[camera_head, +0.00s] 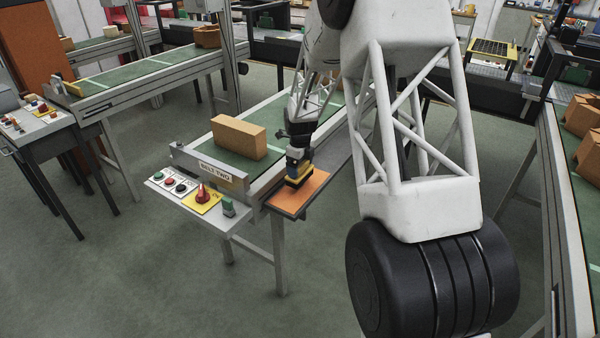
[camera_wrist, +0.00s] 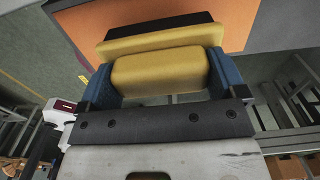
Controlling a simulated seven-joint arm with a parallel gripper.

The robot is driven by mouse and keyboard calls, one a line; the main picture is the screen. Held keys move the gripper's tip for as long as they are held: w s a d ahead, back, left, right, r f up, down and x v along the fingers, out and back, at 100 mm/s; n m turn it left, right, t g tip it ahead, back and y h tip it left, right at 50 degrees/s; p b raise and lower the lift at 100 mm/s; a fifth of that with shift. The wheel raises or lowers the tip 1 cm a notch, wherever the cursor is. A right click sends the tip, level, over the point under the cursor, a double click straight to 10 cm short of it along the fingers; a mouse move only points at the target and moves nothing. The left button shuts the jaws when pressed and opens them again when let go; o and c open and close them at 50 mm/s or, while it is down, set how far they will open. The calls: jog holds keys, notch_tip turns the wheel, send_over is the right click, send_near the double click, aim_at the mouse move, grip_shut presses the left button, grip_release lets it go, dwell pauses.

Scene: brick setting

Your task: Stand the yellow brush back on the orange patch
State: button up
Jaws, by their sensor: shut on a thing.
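The yellow brush (camera_wrist: 160,72) is held between the blue fingers of my gripper (camera_wrist: 168,82), which is shut on it. Its yellow handle block faces the wrist camera, with a wider yellow body and a dark strip beyond it. The orange patch (camera_wrist: 205,22) shows past the brush in the wrist view. In the head view the patch (camera_head: 314,184) lies on a ledge beside the belt, and my gripper (camera_head: 298,168) is over its upper left part with the brush (camera_head: 295,181) below. I cannot tell whether the brush touches the patch.
A large tan brick (camera_head: 238,138) stands on the green belt, left of my gripper. The BELT TWO sign (camera_head: 216,173) stands at the belt's end.

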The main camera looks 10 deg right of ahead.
aim_at(300, 172)
jog(key=shift+f, duration=1.4)
jog(key=shift+f, duration=0.1)
jog(key=o, duration=0.9)
jog(key=shift+r, duration=6.1)
jog(key=shift+s+r, duration=0.1)
